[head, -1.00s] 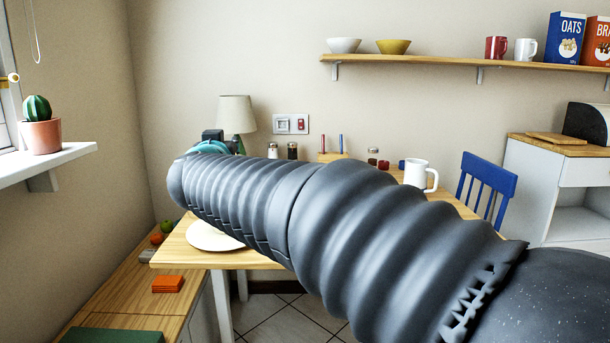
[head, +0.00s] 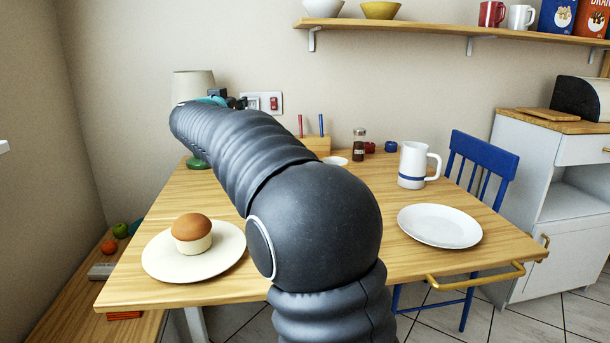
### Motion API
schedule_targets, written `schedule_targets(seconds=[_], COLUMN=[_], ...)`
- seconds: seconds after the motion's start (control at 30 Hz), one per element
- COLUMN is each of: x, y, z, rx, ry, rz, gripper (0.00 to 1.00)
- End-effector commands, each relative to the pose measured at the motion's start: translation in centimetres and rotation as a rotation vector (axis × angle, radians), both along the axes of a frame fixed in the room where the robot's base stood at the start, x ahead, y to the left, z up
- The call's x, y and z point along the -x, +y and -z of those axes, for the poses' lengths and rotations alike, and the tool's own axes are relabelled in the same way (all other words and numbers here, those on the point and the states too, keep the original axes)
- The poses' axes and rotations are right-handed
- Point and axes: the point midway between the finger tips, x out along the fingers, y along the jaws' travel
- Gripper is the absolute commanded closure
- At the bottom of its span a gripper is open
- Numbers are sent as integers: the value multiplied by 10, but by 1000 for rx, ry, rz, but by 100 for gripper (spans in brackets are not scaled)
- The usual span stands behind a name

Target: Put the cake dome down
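I cannot make out the cake dome in the head view. A brown-topped cake in a pale cup (head: 192,233) sits uncovered on a cream round plate (head: 160,258) at the table's left front. My gripper (head: 230,99) is mostly hidden behind my own arm. Only small dark and teal parts show near the lamp, at the back left above the table. Its fingers, and anything in them, are hidden.
The wooden table (head: 340,268) bears a white plate (head: 440,226), a blue-banded white mug (head: 412,166) and a dark-filled jar (head: 360,146). A lamp (head: 192,86) stands at the back left. A blue chair (head: 484,165) stands at right. Bare wood lies around the cream plate.

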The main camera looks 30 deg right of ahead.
Motion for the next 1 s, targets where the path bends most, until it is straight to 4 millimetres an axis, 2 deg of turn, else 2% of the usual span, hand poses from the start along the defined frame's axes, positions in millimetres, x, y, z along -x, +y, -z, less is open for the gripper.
schedule_targets(seconds=[0.03,0.13,0.2,0.3,0.37,0.8,1.0], x=[-9,-19,-23,-26,-28,-41,-44], y=[-16,-37,-46,-46,-39,41,60], z=[3,7,8,14,19,68,78], rx=[-2,-3,-4,-4,-5,-4,-4], ry=[-1,2,1,3,4,4,3], rz=[31,72,89,100,100,99,101], gripper=[100,100,100,100,100,100,100])
